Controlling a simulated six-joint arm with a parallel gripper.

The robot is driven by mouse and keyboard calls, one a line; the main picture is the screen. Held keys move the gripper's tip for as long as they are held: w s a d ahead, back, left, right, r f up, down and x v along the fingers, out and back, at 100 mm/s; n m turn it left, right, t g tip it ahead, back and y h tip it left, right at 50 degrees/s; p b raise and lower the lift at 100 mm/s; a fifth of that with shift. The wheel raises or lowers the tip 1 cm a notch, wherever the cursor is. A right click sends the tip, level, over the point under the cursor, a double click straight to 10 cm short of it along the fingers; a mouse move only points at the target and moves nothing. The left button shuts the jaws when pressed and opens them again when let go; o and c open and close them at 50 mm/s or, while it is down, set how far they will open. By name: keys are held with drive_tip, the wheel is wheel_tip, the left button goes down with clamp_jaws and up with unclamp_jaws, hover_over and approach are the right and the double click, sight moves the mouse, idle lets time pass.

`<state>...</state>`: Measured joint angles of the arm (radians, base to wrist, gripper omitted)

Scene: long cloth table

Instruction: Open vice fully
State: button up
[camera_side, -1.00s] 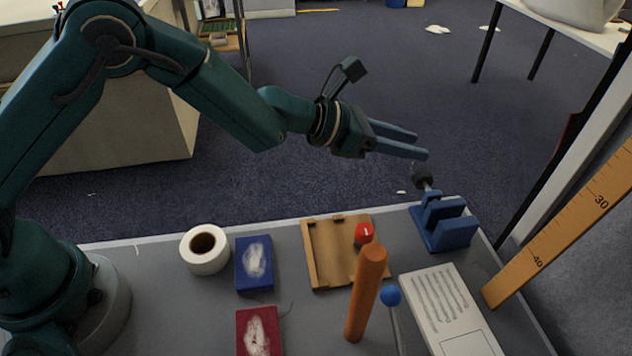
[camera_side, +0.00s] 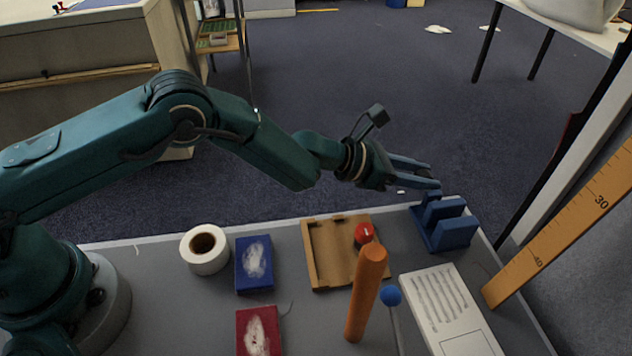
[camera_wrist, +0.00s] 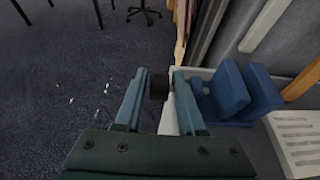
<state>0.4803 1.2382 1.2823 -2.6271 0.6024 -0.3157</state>
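The blue vice (camera_side: 448,233) stands at the far right corner of the table, with a gap between its upright jaws. In the wrist view the vice (camera_wrist: 229,88) is just right of my fingers. Its dark handle knob (camera_wrist: 158,86) sits between my two fingers, with a thin gap seeming to remain beside it. My gripper (camera_side: 435,176) is open, reaching in from the left at the vice's outer end. It also shows in the wrist view (camera_wrist: 160,73). In the side view the knob is hidden behind my fingers.
A white keyboard-like panel (camera_side: 445,305), an upright orange cylinder (camera_side: 366,295), a blue ball on a rod (camera_side: 390,296) and a wooden tray (camera_side: 322,255) with a red ball (camera_side: 363,233) lie nearer. A ruler (camera_side: 570,237) leans right. Beyond the table edge is open floor.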

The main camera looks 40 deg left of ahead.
drive_tip(key=shift+w+d+f, duration=0.1)
drive_tip(key=shift+w+d, duration=0.05)
clamp_jaws()
drive_tip(key=shift+d+g, duration=0.1)
drive_tip(key=shift+g, duration=0.2)
drive_tip(key=shift+y, duration=0.3)
drive_tip(key=shift+g+y, duration=0.3)
